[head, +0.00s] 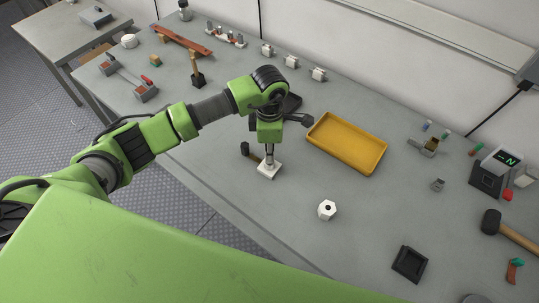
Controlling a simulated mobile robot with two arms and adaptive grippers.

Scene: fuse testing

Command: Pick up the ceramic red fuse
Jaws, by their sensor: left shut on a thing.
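My left gripper (269,154) points down over the middle of the table, left of the yellow tray. Its fingers are shut at the top of a small white block (267,171). The block looks upright, and I cannot tell whether it touches the table. No red shows between the fingers, so I cannot make out a ceramic red fuse there. A small reddish cylinder with some green (475,150) stands at the far right, near blue and green ones. I cannot tell whether it is the fuse. My right gripper is not in view.
A yellow tray (345,145) lies empty right of my gripper. A white hexagonal piece (327,210), a black square tray (409,264), a mallet (491,222) and a meter with a lit screen (493,174) stand to the right.

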